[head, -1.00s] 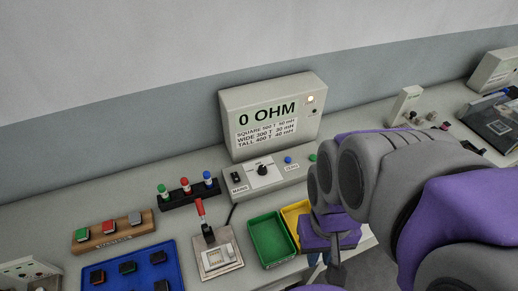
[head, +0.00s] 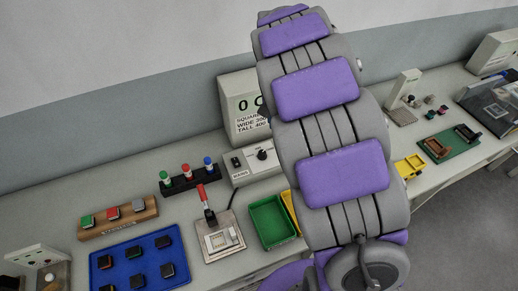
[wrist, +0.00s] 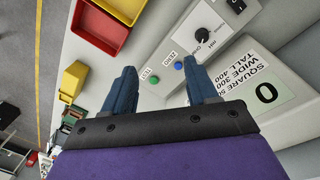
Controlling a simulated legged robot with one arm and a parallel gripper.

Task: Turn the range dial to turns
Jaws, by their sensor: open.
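The range dial (head: 262,154) is a black knob on a white plate on the grey meter's low front panel (head: 240,178). It also shows in the wrist view (wrist: 202,35), with an OHM label beside it; its pointer is too small to read surely. The meter display (head: 238,105) is partly hidden by my arm in the head view; the wrist view shows a 0 on it. My gripper (wrist: 161,76) is open and empty, its two blue fingers spread near the blue ZERO button (wrist: 178,66) and green TEST button (wrist: 153,79), apart from the dial. My arm hides it in the head view.
A green tray (head: 252,225) and a red-handled lever (head: 203,196) stand in front of the meter. A rack of coloured plugs (head: 174,187) is to its left. A blue tray (head: 118,272) holds several blocks.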

